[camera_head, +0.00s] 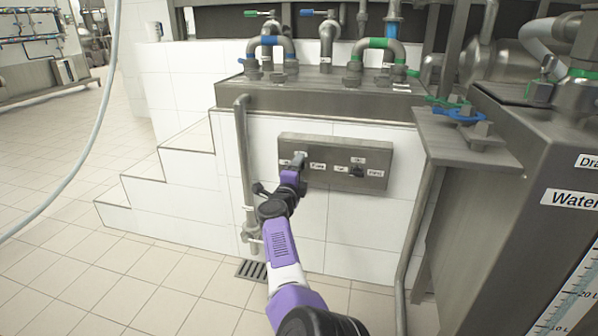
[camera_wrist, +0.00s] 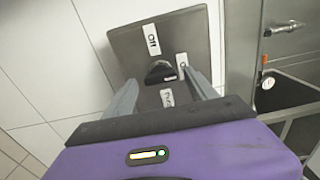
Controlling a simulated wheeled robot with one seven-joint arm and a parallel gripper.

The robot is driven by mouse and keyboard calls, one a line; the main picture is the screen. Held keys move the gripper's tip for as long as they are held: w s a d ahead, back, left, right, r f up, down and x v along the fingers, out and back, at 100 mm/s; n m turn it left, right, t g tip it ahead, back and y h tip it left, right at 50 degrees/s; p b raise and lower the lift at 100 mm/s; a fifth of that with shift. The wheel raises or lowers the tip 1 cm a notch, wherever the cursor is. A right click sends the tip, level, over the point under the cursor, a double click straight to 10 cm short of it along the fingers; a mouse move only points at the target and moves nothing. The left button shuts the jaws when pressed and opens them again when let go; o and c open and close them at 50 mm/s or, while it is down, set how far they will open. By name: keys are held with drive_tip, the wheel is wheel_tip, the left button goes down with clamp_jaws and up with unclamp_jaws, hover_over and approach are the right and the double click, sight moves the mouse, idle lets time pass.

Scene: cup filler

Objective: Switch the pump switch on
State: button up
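A grey metal switch panel (camera_head: 335,181) is mounted on the white tiled wall. It also shows in the wrist view (camera_wrist: 123,42). A dark switch knob (camera_wrist: 159,72) sits on it, with an "Off" label (camera_wrist: 152,40) beyond it and partly hidden labels beside and below it. My gripper (camera_head: 299,161) is at the panel's left part. In the wrist view my gripper (camera_wrist: 160,77) is open, with one finger on each side of the knob. I cannot tell whether the fingers touch it. The left switch is mostly hidden by my gripper in the head view.
A second dark switch (camera_head: 357,171) is on the panel's right part. A vertical pipe (camera_head: 243,160) runs just left of the panel. A metal tank (camera_head: 490,200) stands at right, and tiled steps (camera_head: 185,160) are at left. The floor at left is clear.

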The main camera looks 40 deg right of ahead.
drive_tip(key=shift+r, duration=0.1)
drive_tip(key=p+v, duration=0.5)
drive_tip(key=v, duration=0.2)
drive_tip(key=shift+s+a, duration=0.25)
drive_tip(key=shift+a, duration=0.05)
idle(0.5)
